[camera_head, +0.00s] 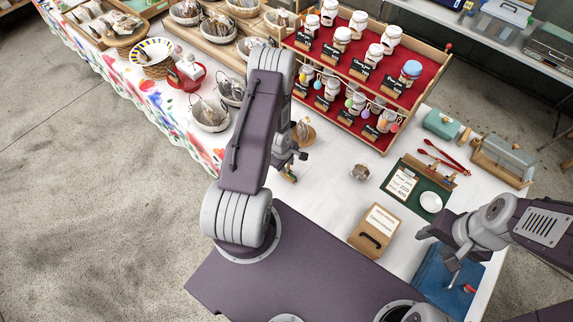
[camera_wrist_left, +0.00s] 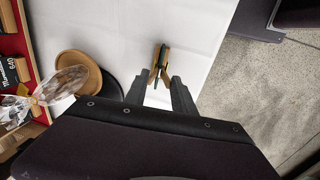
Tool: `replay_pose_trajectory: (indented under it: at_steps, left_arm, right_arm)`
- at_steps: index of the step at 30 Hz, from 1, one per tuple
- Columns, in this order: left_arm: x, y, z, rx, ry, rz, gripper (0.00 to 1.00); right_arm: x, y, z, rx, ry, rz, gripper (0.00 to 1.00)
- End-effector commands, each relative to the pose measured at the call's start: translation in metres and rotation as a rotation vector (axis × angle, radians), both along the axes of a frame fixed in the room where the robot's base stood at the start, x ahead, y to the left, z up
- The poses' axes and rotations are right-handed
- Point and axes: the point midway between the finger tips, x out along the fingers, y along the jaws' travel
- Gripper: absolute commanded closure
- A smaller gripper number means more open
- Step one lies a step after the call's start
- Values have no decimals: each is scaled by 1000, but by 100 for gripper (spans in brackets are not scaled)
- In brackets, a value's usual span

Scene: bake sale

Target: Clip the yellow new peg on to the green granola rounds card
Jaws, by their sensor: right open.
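In the left wrist view, a small wooden stand (camera_wrist_left: 164,57) with a thin dark green card (camera_wrist_left: 159,68) seen nearly edge-on is on the white tablecloth, just beyond my left fingertips. Its writing cannot be read. My left gripper (camera_wrist_left: 158,86) is open, its fingers apart with nothing visibly held; it also shows in the head view (camera_head: 290,160), low over the table. A wooden bit shows under it there. I cannot make out the yellow peg for certain. My right gripper (camera_head: 447,252) is open and empty above a blue mat or box (camera_head: 440,282) at right.
A clear bag (camera_wrist_left: 62,88) and a round wooden board (camera_wrist_left: 82,66) are left of the stand in the wrist view. A red tiered jar display (camera_head: 335,100) stands behind.

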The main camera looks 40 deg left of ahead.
Motion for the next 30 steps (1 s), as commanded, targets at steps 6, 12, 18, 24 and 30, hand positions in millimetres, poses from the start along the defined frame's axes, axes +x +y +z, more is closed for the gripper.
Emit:
replay_pose_trajectory:
  at_steps: [6,12,18,24,30]
  left_arm:
    - [0,0,0,0,0,0,68]
    - [0,0,0,0,0,0,68]
    - [0,0,0,0,0,0,42]
    - [0,0,0,0,0,0,42]
    - [0,0,0,0,0,0,42]
  right_arm:
    - [0,0,0,0,0,0,52]
    - [0,0,0,0,0,0,52]
    - [0,0,0,0,0,0,52]
    - [0,0,0,0,0,0,52]
    - [0,0,0,0,0,0,52]
